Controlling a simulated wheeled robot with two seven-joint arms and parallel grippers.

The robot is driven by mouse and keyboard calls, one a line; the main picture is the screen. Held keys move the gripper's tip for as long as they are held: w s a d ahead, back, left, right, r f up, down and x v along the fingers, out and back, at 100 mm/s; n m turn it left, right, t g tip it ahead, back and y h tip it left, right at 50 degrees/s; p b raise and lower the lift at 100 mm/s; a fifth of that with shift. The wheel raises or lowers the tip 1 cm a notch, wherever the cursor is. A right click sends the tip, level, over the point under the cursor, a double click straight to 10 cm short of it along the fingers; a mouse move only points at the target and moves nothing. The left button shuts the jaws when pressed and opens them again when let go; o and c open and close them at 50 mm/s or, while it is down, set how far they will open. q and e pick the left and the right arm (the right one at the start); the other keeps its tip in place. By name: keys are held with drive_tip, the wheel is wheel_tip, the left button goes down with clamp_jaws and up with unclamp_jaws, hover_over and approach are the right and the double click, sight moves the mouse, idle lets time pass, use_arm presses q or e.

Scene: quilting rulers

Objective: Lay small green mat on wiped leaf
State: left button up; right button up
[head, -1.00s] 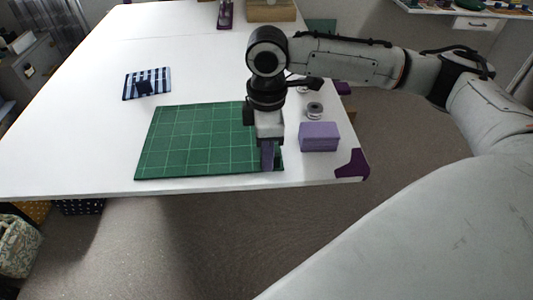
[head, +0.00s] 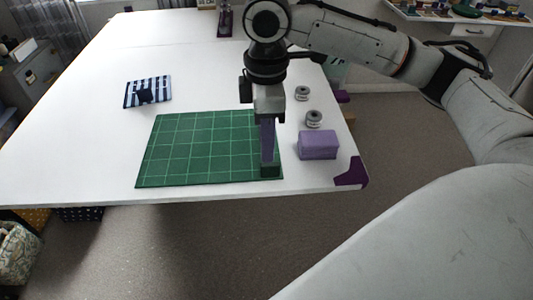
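A green mat with a pale grid (head: 205,150) lies flat on the white table (head: 90,150), close to the front edge. It is the only green mat I can clearly make out. A faint seam crosses the tabletop farther back; I cannot tell which section is the wiped leaf. My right gripper (head: 268,164) points down over the mat's front right corner. A small dark green patch shows at its fingertips; I cannot tell whether it is held or lies beneath. The fingers are seen edge-on, so their opening is hidden. My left gripper is out of view.
A purple block (head: 318,145) sits right of the mat, with two small round grey items (head: 313,118) behind it. A dark purple piece (head: 352,173) lies at the front right corner. A striped cloth (head: 147,91) with a dark item lies behind the mat. The table's left side is clear.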

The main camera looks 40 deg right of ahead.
wheel_tip(320, 180, up, 5)
